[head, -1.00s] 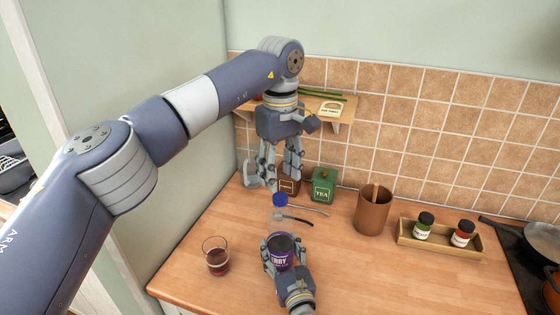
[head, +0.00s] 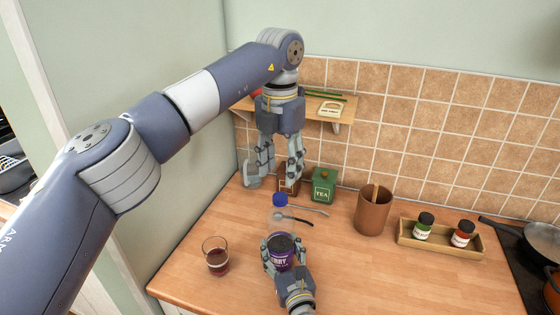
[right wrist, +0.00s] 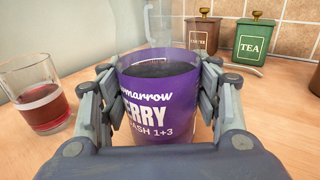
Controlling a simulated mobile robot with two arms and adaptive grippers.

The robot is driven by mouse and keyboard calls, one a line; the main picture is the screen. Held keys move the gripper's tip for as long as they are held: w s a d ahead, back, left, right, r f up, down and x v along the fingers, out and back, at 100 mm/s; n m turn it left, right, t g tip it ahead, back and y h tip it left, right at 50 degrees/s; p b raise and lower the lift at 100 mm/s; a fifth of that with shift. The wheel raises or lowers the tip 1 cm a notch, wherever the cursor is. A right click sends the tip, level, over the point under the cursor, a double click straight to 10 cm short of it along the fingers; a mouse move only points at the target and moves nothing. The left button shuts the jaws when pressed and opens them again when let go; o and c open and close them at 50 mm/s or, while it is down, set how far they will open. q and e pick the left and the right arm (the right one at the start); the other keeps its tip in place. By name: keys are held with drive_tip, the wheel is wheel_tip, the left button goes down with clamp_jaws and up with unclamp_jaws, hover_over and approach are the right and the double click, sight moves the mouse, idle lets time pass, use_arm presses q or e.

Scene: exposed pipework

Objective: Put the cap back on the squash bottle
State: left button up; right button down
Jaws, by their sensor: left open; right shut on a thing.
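The squash bottle (head: 282,262) stands upright on the counter, with a purple label and dark liquid inside. The label also shows large in the right wrist view (right wrist: 160,108). A blue cap (head: 280,199) shows at the top of the bottle's clear upper part in the head view. I cannot tell how tightly it sits. My right gripper (head: 281,256) is shut around the labelled body, with fingers on both sides. My left gripper (head: 274,178) hangs above and behind the cap, pointing down, open and empty. The cap is out of frame in the right wrist view.
A glass of red drink (head: 216,262) stands left of the bottle. Utensils (head: 298,219) lie behind it. A green tea tin (head: 323,187), a brown tin (head: 288,188) and a brown pot (head: 373,211) stand farther back. A spice tray (head: 440,244) is at right.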

sight(280, 196)
use_arm(q)
drive_tip(key=n, duration=0.3)
drive_tip(key=shift+r+n, duration=0.15)
drive_tip(key=shift+n, duration=0.25)
drive_tip(key=n, duration=0.5)
drive_tip(key=shift+r, duration=0.15)
drive_tip(key=n, duration=0.3)
drive_tip(key=shift+r+n, duration=0.1)
drive_tip(key=shift+n, duration=0.3)
drive_tip(key=n, duration=0.4)
drive_tip(key=shift+r, duration=0.1)
drive_tip(key=shift+f, duration=4.05)
